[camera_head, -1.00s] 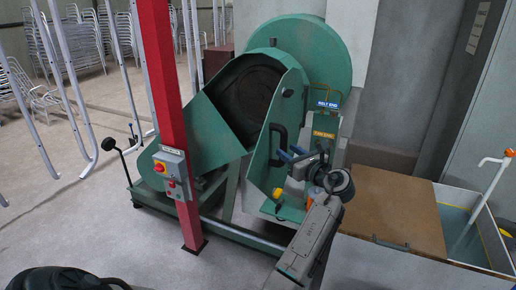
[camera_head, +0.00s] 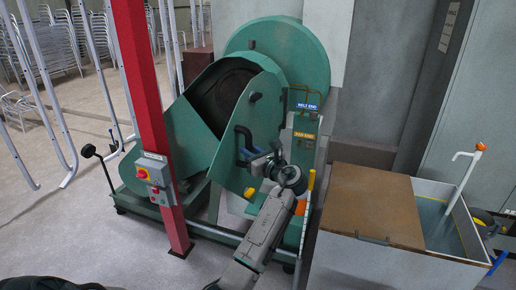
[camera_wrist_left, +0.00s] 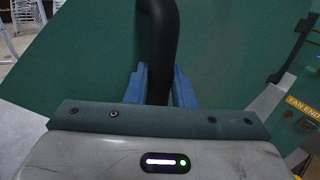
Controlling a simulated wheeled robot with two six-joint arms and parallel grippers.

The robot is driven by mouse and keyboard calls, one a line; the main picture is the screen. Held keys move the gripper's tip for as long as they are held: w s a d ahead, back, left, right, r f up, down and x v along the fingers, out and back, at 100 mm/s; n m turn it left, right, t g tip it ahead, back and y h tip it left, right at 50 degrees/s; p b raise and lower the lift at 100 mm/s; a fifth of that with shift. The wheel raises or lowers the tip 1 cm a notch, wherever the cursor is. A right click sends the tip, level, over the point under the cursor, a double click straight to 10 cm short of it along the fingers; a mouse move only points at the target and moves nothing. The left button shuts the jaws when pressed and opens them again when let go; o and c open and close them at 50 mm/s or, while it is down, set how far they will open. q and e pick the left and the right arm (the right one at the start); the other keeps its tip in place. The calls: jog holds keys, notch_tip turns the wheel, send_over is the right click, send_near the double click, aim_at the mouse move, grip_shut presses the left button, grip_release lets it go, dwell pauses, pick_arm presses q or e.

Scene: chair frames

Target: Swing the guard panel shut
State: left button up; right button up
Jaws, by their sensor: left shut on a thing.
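The green guard panel (camera_head: 254,112) stands partly open at the front of the green machine housing (camera_head: 190,135). The dark round opening (camera_head: 226,92) still shows between the panel and the housing. My left gripper (camera_head: 247,155) has its blue fingers shut on the panel's black handle (camera_head: 240,133). In the left wrist view the handle (camera_wrist_left: 160,45) runs down between the two blue fingers (camera_wrist_left: 156,88), with the green panel (camera_wrist_left: 90,50) behind. The handle's lower end is hidden by the gripper. My right gripper is not in view.
A red post (camera_head: 148,110) with a switch box (camera_head: 155,180) stands in front of the housing at left. A crate with a brown lid (camera_head: 370,200) stands at right. Yellow and blue labels (camera_head: 304,136) mark the frame beside the panel. Grey floor lies open at lower left.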

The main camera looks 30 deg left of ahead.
pick_arm(q)
jog(key=a, duration=0.1)
jog(key=a+p, duration=0.2)
jog(key=shift+s+a+r, duration=0.3)
jog(key=shift+a, duration=0.05)
jog(key=shift+a+f, duration=0.2)
jog(key=shift+a, duration=0.3)
jog(key=o, duration=0.8)
jog(key=shift+s+d, duration=0.1)
jog(key=shift+o, duration=1)
jog(key=shift+s, duration=0.1)
jog(key=shift+d+f, duration=0.15)
jog(key=shift+d, duration=0.15)
jog(key=b, duration=0.4)
send_near(236, 147)
jog(key=shift+v, duration=0.75)
